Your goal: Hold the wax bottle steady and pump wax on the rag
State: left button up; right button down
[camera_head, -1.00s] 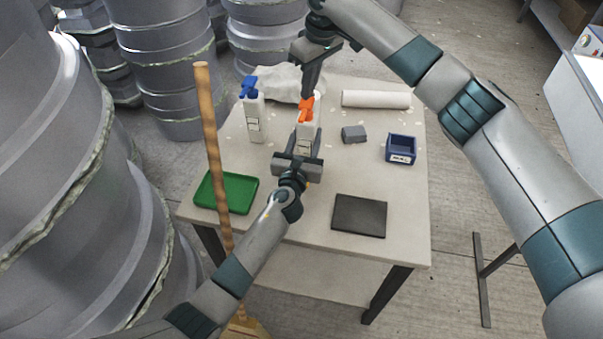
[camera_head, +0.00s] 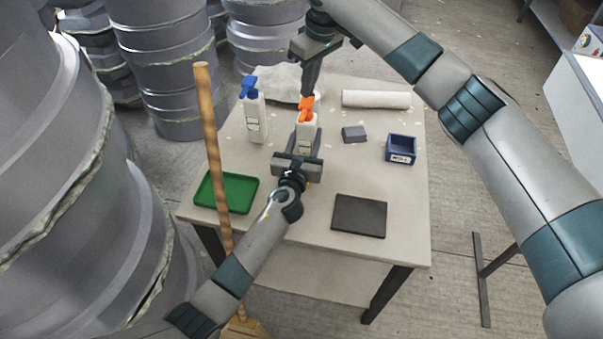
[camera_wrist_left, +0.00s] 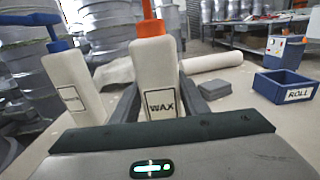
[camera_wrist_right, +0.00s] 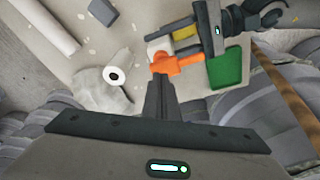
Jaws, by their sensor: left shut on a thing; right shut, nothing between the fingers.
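The wax bottle (camera_head: 306,138), white with a WAX label and an orange pump head (camera_head: 306,108), stands upright on the table. My left gripper (camera_head: 299,160) is shut around its body from the front; the label shows between the fingers in the left wrist view (camera_wrist_left: 160,103). My right gripper (camera_head: 306,92) is shut and empty, its fingertips pointing down at the top of the pump head. In the right wrist view the orange head (camera_wrist_right: 176,63) lies just beyond the fingertips; whether they touch is unclear. The white rag (camera_head: 282,84) lies crumpled behind the bottles.
A blue-topped bottle (camera_head: 256,118) stands left of the wax bottle. A green tray (camera_head: 226,191), black pad (camera_head: 359,215), grey block (camera_head: 354,134), blue box (camera_head: 400,149) and white roll (camera_head: 376,99) lie around. A wooden handle (camera_head: 212,150) rises at the table's left.

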aim_at(308, 100)
jog(key=shift+f, duration=1.5)
jog(key=shift+r, duration=1.5)
jog(key=shift+f, duration=0.4)
jog(key=shift+f, duration=1.15)
jog(key=shift+r, duration=1.55)
